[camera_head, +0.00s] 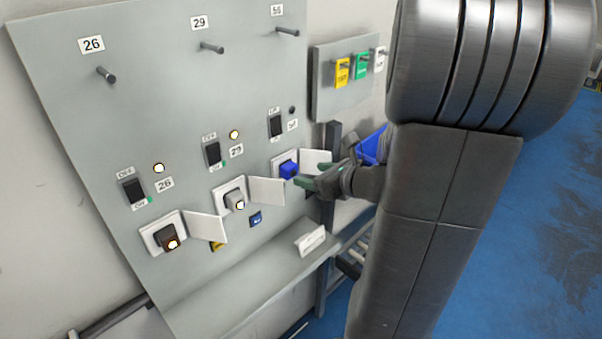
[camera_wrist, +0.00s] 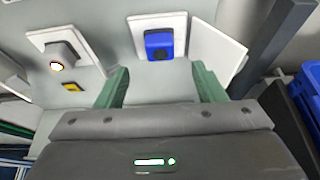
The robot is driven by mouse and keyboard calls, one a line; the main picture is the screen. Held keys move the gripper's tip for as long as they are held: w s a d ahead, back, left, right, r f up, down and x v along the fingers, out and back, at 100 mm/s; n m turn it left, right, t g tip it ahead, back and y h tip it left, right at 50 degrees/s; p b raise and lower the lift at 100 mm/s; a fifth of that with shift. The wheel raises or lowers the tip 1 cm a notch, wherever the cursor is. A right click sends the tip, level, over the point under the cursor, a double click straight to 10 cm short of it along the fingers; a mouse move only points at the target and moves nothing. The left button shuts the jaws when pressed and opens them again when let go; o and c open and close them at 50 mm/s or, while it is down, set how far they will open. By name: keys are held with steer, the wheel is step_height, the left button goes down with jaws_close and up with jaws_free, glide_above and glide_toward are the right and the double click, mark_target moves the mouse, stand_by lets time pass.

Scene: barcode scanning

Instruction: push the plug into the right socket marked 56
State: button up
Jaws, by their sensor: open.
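The blue plug (camera_head: 288,169) sits at the rightmost socket, against its white plate (camera_head: 276,163), with the white flap (camera_head: 316,161) swung open to its right. I cannot tell how deep the plug sits. The blue plug (camera_wrist: 162,44) also shows in the wrist view, straight ahead of my fingers. My gripper (camera_head: 306,177) is open and empty, just in front of the plug; its green fingertips (camera_wrist: 160,73) are spread to either side, short of it. The label beside the right switch (camera_head: 276,126) is small; the hook above reads 56.
The sockets marked 29 and 26 hold a grey plug (camera_head: 235,199) and a brown plug (camera_head: 167,238), with open flaps. Their lamps glow; the right lamp (camera_head: 292,110) is dark. A ledge (camera_head: 250,292) juts out below. A dark post (camera_wrist: 270,40) and blue bin (camera_wrist: 310,80) stand right.

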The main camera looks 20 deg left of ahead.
mark_target(293, 172)
steer(key=v, duration=0.6)
steer(key=shift+d, duration=0.1)
steer(key=x, duration=1.3)
steer(key=shift+w+a+f, duration=0.1)
steer(key=shift+a, duration=0.2)
steer(key=shift+d, duration=0.1)
steer(key=v, duration=1.4)
steer(key=x, duration=1.4)
steer(key=shift+s+d+f, duration=0.1)
steer(key=shift+s+d, duration=0.2)
steer(key=shift+d, duration=0.4)
steer(key=shift+s+d, duration=0.35)
steer(key=shift+d, duration=0.35)
